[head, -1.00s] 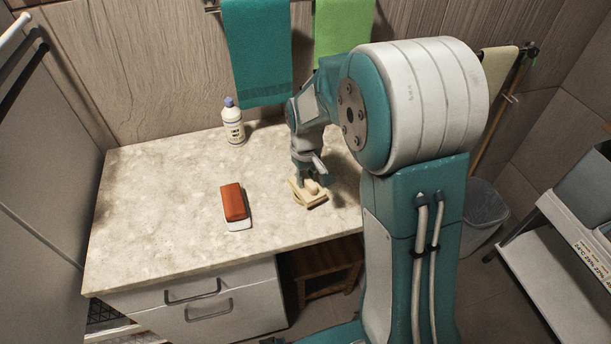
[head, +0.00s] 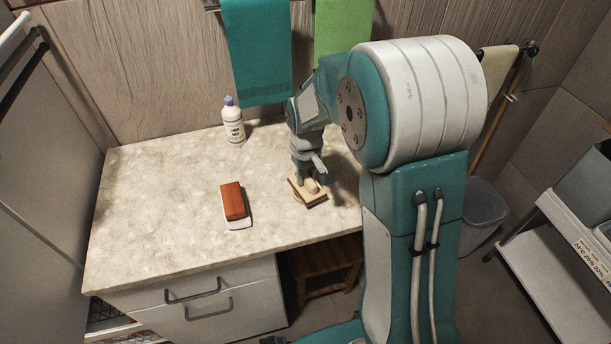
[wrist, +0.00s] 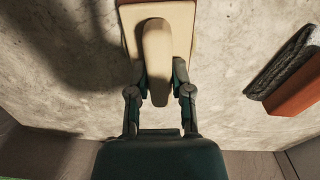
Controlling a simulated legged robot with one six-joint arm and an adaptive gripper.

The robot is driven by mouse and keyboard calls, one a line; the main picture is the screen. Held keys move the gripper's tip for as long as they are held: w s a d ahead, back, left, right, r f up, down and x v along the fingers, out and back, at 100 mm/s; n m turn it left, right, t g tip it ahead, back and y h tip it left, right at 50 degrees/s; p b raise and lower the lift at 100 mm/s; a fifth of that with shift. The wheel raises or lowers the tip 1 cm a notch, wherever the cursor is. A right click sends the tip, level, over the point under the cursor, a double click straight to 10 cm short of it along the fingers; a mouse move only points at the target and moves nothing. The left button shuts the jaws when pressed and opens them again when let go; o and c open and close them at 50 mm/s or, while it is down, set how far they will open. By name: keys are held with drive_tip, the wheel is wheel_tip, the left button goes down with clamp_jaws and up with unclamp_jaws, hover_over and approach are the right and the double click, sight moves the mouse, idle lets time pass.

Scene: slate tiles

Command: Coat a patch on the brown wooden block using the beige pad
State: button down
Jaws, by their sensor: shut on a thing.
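My gripper (head: 309,180) is shut on the raised grip of the beige pad (wrist: 183,18), with its fingers on both sides of the grip in the wrist view. In the head view, the pad sits over the brown wooden block (head: 313,204), which lies flat on the counter. The block's brown edge shows along the near side. The pad hides most of the block's top, so I cannot tell whether any of it is coated, and I cannot tell if the pad is pressing on it.
A red-orange block with a pale base (head: 233,202) lies on the stone counter (head: 165,215) to the left. A white bottle with a blue cap (head: 234,123) stands at the back. Towels (head: 257,55) hang on the wall behind. The counter's left side is clear.

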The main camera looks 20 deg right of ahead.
sight(306, 175)
drive_tip(key=shift+r, duration=3.45)
